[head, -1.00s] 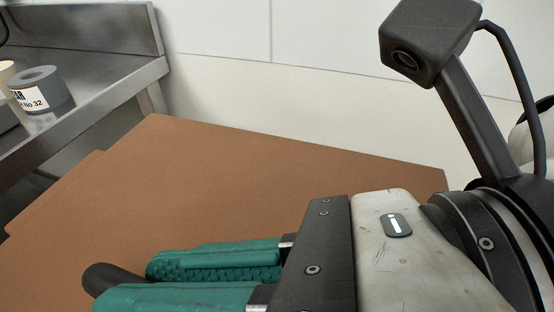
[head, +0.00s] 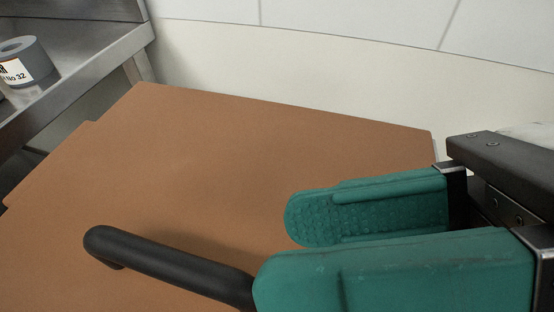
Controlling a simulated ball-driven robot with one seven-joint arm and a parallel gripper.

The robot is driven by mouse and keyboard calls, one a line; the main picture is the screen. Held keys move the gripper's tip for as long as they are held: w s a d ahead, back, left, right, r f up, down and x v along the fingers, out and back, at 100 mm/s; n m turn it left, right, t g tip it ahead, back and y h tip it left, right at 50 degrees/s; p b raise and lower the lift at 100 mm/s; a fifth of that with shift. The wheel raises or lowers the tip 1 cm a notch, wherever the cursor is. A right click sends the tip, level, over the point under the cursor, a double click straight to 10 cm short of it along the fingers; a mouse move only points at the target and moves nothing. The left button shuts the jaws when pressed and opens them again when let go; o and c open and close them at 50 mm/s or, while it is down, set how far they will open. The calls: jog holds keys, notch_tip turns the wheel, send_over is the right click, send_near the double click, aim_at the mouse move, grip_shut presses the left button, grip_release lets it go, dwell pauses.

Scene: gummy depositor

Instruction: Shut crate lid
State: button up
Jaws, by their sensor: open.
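The crate lid (head: 230,165) is a flat brown panel that fills the middle of the head view. A black bar handle (head: 165,262) stands on it at the lower left, and its right end is hidden behind my gripper. My gripper (head: 283,250) comes in from the right with two green padded fingers. The fingers are apart with nothing seen between them. The nearer finger overlaps the right end of the handle in the picture; I cannot tell whether they touch. The crate body under the lid is not clearly seen.
A metal bench (head: 95,60) stands at the upper left, with a grey labelled roll-shaped container (head: 24,66) on it. A pale wall (head: 300,70) runs behind the lid. The lid's top is clear apart from the handle.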

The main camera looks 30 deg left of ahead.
jog(key=shift+v, duration=1.5)
